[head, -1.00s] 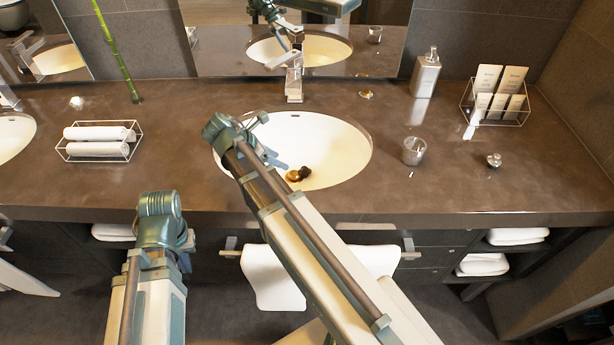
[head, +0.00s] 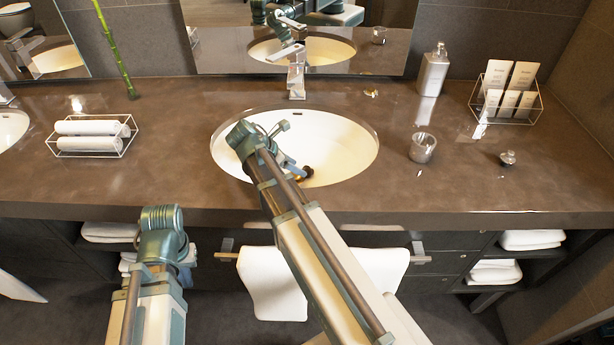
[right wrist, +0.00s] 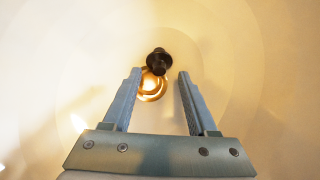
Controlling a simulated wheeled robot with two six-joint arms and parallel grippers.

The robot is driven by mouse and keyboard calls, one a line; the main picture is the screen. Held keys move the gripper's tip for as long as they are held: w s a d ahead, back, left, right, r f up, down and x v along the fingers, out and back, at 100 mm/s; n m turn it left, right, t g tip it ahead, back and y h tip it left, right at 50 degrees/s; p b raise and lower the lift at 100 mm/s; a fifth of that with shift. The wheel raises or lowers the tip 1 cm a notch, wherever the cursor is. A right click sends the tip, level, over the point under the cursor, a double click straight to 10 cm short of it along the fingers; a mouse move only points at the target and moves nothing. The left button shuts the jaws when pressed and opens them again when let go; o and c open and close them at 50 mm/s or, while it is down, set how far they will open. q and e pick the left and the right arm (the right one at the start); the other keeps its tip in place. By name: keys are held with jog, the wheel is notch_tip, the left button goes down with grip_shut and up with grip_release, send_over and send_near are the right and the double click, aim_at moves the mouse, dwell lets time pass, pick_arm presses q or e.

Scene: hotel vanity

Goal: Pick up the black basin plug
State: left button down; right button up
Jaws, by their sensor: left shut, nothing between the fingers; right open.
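The black basin plug (right wrist: 158,62) lies in the white basin (head: 345,165), at the edge of the brass drain (right wrist: 152,90) and partly over it in the right wrist view. In the head view the plug (head: 307,173) is a small dark spot, partly hidden by my right gripper. My right gripper (right wrist: 157,72) is open above the basin floor. In the right wrist view the plug appears just beyond the fingertips, between their lines, with nothing held. My left gripper (head: 187,257) is shut and empty in front of the counter, mostly hidden by its arm.
The faucet (head: 297,75) stands behind the basin. A glass (head: 422,148), a metal stopper-like piece (head: 507,158), a soap dispenser (head: 432,70) and a wire card rack (head: 508,95) stand to the right. A towel rack (head: 95,137) is left. A white towel (head: 275,280) hangs in front.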

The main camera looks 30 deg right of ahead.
aim_at(303, 169)
jog(key=b+x, duration=0.4)
jog(key=x, duration=0.1)
jog(key=shift+w+f, duration=0.1)
grip_shut()
dwell(0.4)
